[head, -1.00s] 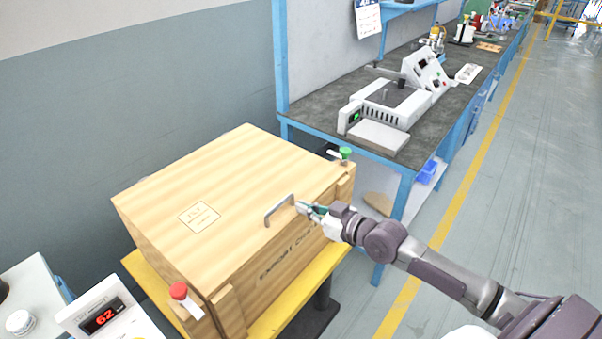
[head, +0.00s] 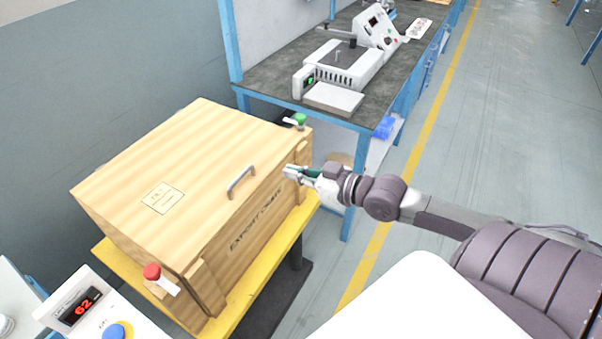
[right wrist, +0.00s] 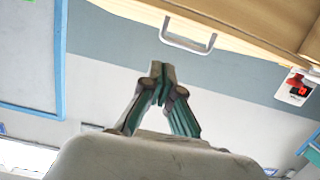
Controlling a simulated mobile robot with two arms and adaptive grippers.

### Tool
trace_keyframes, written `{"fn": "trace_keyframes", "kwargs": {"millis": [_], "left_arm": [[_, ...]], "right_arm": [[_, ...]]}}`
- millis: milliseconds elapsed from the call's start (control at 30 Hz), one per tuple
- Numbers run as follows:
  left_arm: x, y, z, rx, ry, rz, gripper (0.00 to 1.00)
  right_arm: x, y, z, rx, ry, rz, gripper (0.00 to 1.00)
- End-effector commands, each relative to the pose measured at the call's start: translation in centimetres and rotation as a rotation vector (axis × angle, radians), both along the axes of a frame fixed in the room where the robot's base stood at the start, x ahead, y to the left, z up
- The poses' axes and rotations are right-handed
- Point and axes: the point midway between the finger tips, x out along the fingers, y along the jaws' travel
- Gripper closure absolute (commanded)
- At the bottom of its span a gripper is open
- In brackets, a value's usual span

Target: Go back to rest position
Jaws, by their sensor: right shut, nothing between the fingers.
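My right gripper (head: 291,173) is shut and empty in the head view. It is beside the front right part of the closed wooden crate (head: 150,155), apart from the crate's grey handle (head: 241,182). In the right wrist view my right gripper (right wrist: 160,75) shows its fingertips together, with the handle (right wrist: 188,37) above them and clear of them. The crate's lid is down. My left gripper is not in view.
The crate stands on a yellow stand (head: 240,315). A workbench (head: 270,75) with white instruments stands behind. The floor to the right is open.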

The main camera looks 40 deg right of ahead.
Motion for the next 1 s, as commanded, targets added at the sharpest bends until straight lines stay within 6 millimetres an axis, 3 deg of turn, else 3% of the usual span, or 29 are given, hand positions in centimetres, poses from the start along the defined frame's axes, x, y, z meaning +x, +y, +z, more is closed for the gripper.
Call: {"fn": "trace_keyframes", "kwargs": {"millis": [133,433,567,667,767,900,1000], "left_arm": [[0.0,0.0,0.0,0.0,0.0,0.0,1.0],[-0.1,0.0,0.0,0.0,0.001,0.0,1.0],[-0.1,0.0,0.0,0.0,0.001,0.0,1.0],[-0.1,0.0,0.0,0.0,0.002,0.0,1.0],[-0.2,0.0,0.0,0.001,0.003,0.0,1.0],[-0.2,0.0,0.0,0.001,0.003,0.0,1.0],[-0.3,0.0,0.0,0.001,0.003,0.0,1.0]], "right_arm": [[-1.1,-0.4,0.3,0.0,0.002,0.001,1.0],[-1.5,-0.6,0.5,0.001,-0.002,0.0,1.0],[-1.2,-1.9,-1.2,-0.008,0.018,-0.036,1.0],[-1.1,-4.6,-5.1,-0.034,0.066,-0.111,1.0],[-1.9,-8.1,-11.3,-0.072,0.151,-0.212,1.0],[-5.0,-11.4,-21.2,-0.131,0.303,-0.327,1.0],[-8.2,-12.1,-28.1,-0.169,0.424,-0.38,1.0]]}}
